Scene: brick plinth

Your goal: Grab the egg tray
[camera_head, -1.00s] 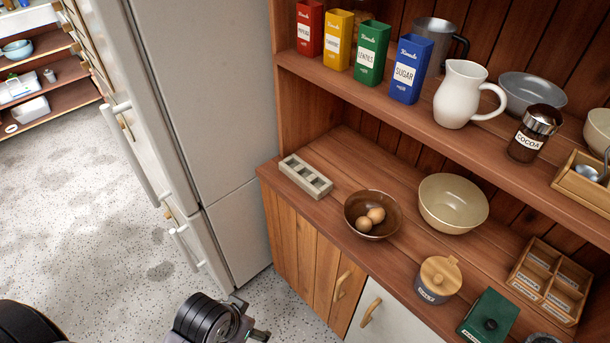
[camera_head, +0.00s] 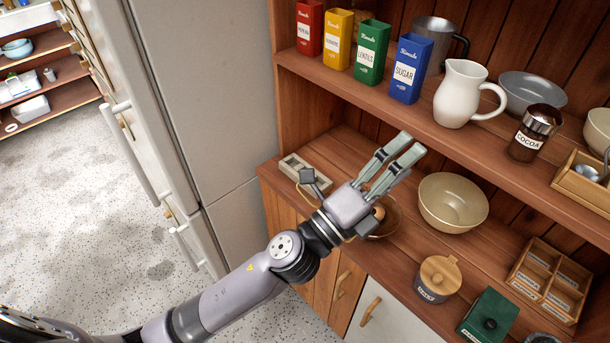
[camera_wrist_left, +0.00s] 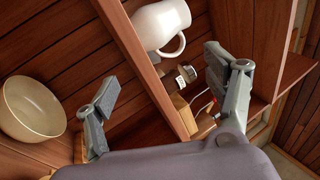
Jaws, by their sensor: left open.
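The egg tray (camera_head: 293,164) is a small pale grey block with square hollows. It lies on the wooden counter at its left end, near the fridge, and the wrist of my left arm partly covers it. My left gripper (camera_head: 407,148) is open and empty, with its fingers up and to the right of the tray, above the counter. In the left wrist view the two fingers (camera_wrist_left: 165,80) stand wide apart with nothing between them; the tray does not show there. My right gripper is not in view.
The upper shelf (camera_head: 420,128) holds tins, a white jug (camera_head: 461,94) and a cocoa jar (camera_head: 534,135). The fridge (camera_head: 205,100) stands at left.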

